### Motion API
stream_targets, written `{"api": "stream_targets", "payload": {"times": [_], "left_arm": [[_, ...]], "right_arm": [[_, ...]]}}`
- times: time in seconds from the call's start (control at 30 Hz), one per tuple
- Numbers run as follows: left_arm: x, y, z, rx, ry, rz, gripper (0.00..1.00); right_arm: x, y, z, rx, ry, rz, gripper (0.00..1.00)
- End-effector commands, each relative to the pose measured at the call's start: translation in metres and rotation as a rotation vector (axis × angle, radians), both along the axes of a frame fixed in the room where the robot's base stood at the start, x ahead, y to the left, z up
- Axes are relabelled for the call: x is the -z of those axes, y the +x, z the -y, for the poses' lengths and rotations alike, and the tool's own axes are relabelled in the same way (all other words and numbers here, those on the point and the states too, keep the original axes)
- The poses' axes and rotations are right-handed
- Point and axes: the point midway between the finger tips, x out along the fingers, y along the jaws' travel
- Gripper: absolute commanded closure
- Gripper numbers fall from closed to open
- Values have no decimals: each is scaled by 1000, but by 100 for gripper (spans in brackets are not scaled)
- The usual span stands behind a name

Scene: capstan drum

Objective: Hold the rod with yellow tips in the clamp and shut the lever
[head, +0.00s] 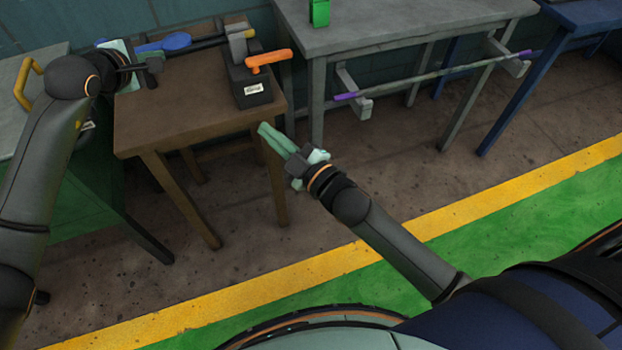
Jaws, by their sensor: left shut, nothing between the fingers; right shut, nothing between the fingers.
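The clamp (251,88) is a dark block with a white label on the brown table, with a grey upright jaw (238,46) at its back. Its orange lever (269,61) sticks out to the right over the block. A thin dark rod (211,40) runs from the left to the grey jaw. A yellow tip (250,33) shows just right of the jaw; the rod's left end is not clear. My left gripper (152,70) is shut and empty over the table's back left. My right gripper (264,129) is shut and empty off the table's front right corner.
A blue paddle-shaped thing (176,42) lies behind my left gripper. A rod with purple tips (430,75) rests on brackets at the grey table (400,22), which bears a green block (320,13). The middle of the brown table (180,110) is clear.

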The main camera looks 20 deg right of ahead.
Motion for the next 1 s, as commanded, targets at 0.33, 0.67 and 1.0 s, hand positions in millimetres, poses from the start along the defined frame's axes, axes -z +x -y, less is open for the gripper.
{"api": "stream_targets", "payload": {"times": [0.33,0.67,1.0], "left_arm": [[0,0,0,0,0,0,100],[0,0,0,0,0,0,100],[0,0,0,0,0,0,100]], "right_arm": [[55,-36,21,97,148,-262,100],[100,-76,35,181,267,-489,100],[124,-104,42,231,336,-623,100]]}}
